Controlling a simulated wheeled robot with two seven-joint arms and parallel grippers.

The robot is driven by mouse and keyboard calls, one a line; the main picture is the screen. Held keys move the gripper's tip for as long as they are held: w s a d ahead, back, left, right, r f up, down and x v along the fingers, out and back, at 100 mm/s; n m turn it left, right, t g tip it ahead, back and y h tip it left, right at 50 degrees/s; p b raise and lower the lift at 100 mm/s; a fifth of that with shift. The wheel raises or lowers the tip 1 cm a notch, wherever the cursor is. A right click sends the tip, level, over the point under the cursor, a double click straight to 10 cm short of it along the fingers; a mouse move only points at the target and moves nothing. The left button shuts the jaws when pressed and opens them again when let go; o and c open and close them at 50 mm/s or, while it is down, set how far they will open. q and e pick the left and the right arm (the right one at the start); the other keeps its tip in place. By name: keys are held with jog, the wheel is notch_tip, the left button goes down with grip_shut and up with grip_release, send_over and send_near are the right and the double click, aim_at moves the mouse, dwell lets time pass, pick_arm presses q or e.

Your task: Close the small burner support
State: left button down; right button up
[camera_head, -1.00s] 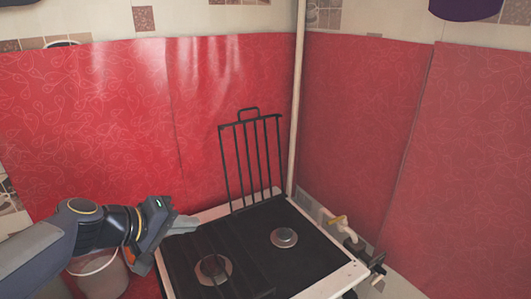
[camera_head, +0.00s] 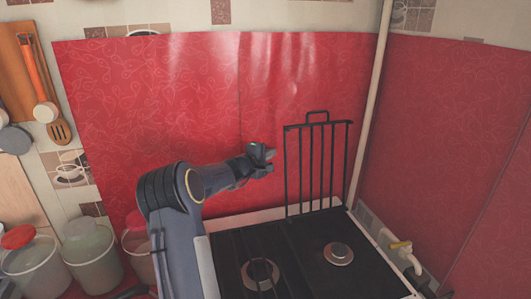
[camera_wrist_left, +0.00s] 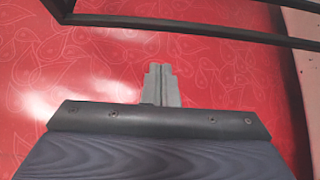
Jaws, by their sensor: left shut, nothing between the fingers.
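The small burner support (camera_head: 317,122) is a black wire rack with a handle loop on top. It stands upright at the back of the stove (camera_head: 290,250), above the right burner. My left gripper (camera_head: 270,160) is shut and empty just left of the rack, at about its mid-height, near the red wall covering. In the left wrist view the shut fingers (camera_wrist_left: 160,84) point at the red covering, and black bars of the support (camera_wrist_left: 180,24) cross the top beyond the tips. I see no contact. My right gripper is out of view.
A pale pipe (camera_head: 371,100) runs up the corner right of the rack.

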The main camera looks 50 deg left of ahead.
pick_arm(q)
jog(key=d, duration=0.1)
jog(key=d+p, duration=0.1)
jog(key=w+d, duration=0.1)
jog(key=shift+r+p, duration=0.25)
jog(key=shift+p, duration=0.05)
dwell(0.4)
